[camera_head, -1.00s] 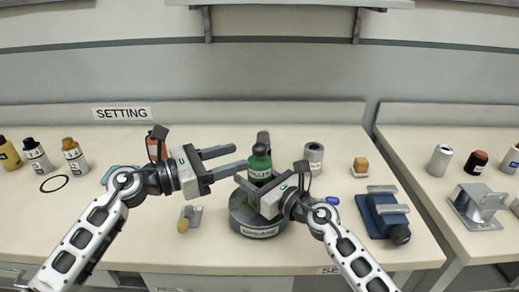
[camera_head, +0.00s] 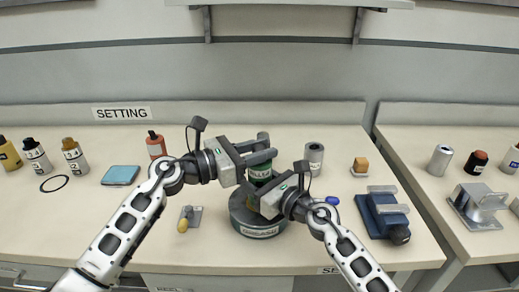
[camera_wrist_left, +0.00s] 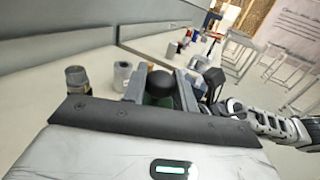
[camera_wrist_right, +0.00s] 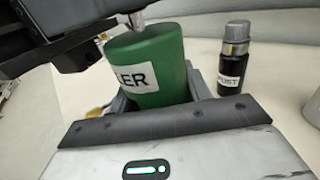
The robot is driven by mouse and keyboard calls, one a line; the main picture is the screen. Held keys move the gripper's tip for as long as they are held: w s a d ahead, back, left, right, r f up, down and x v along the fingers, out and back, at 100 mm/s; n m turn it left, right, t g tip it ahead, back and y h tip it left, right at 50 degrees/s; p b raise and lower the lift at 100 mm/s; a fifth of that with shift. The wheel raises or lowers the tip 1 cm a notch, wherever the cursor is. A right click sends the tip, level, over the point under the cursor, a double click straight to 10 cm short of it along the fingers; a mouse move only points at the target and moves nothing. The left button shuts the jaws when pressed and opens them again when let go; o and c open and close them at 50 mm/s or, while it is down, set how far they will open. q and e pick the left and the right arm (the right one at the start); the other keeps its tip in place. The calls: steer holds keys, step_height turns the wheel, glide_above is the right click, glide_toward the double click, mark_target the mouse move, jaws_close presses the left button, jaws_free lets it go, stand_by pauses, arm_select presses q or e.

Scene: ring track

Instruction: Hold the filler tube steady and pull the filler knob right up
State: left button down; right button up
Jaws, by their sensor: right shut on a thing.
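The green filler tube (camera_head: 262,171) stands upright on the round grey base marked GREASE (camera_head: 257,232). My right gripper (camera_wrist_right: 158,95) is shut on the tube, one finger on each side, as the right wrist view shows. A silver rod (camera_wrist_right: 138,18) rises from the tube's top. The round black filler knob (camera_wrist_left: 160,83) shows in the left wrist view between the fingers of my left gripper (camera_wrist_left: 163,88), which is open around it. In the head view the left gripper hides the knob.
A dark bottle with a grey cap (camera_wrist_right: 233,60) stands behind the tube. A small bracket with a yellow knob (camera_head: 187,217) lies left of the base.

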mark_target(257, 145)
arm_select(q)
steer(key=shift+r, duration=2.55)
arm_select(e)
steer(key=shift+f, duration=0.1)
arm_select(q)
steer(key=c, duration=1.1)
jaws_free()
steer(key=shift+a+f, duration=0.1)
steer(key=shift+s+a, duration=0.1)
steer(key=shift+a, duration=0.1)
steer(key=v, duration=1.1)
steer(key=shift+s+a, duration=0.15)
steer(key=shift+a, duration=0.05)
